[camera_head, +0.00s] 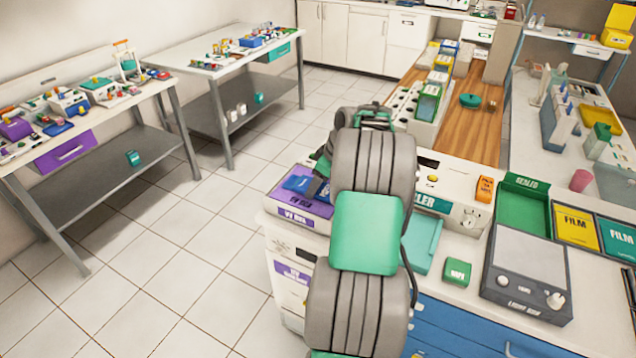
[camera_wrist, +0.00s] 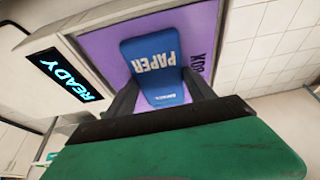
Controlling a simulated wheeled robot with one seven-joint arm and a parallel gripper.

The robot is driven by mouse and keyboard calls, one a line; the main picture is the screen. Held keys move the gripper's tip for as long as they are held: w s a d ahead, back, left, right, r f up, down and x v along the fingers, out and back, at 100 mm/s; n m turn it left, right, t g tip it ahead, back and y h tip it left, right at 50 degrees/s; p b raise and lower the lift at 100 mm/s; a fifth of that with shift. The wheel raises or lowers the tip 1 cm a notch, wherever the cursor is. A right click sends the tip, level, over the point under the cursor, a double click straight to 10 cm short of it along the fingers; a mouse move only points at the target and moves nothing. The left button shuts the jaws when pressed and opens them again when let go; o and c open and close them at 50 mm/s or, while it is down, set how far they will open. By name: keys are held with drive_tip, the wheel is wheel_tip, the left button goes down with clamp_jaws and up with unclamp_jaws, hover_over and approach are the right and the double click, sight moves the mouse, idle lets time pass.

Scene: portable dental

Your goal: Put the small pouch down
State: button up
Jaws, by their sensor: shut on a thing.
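The small pouch is blue, with PAPER printed on it in white. It shows in the wrist view (camera_wrist: 158,68) and in the head view (camera_head: 297,184). My gripper (camera_wrist: 162,92) is shut on the pouch, with one dark finger on each side of its lower part. The pouch is over a purple surface (camera_wrist: 100,40), the top of the purple-and-white box (camera_head: 300,211) at the left end of the counter. I cannot tell whether the pouch touches that surface. My arm hides part of the box and the gripper in the head view.
A white sealer (camera_head: 452,207) stands right of my arm, close to the purple box. A lit READY display (camera_wrist: 68,77) shows beside the purple surface. A green block (camera_head: 457,271), a grey light box (camera_head: 527,272) and green and yellow trays lie further right.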

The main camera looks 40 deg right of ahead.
drive_tip(key=o, duration=1.4)
drive_tip(key=shift+r, duration=0.3)
drive_tip(key=p+v, duration=0.1)
drive_tip(key=v, duration=1.1)
drive_tip(key=w+a+r+m, duration=0.1)
drive_tip(key=w+a, duration=0.1)
drive_tip(key=a, duration=1)
drive_tip(key=w+a+r, duration=0.1)
drive_tip(key=a+r, duration=0.1)
drive_tip(key=a, duration=0.9)
drive_tip(key=s+a+f+m, duration=0.1)
drive_tip(key=s+a+f, duration=0.1)
drive_tip(key=s+a, duration=0.2)
drive_tip(key=s+a+f+m+h, duration=0.1)
drive_tip(key=s+a+f, duration=0.1)
drive_tip(key=s+a, duration=0.3)
drive_tip(key=s+a+f, duration=0.2)
drive_tip(key=s+a, duration=0.3)
drive_tip(key=a, duration=0.1)
drive_tip(key=shift+s+a+f+m, duration=0.1)
drive_tip(key=shift+f+m, duration=0.1)
drive_tip(key=shift+m, duration=0.2)
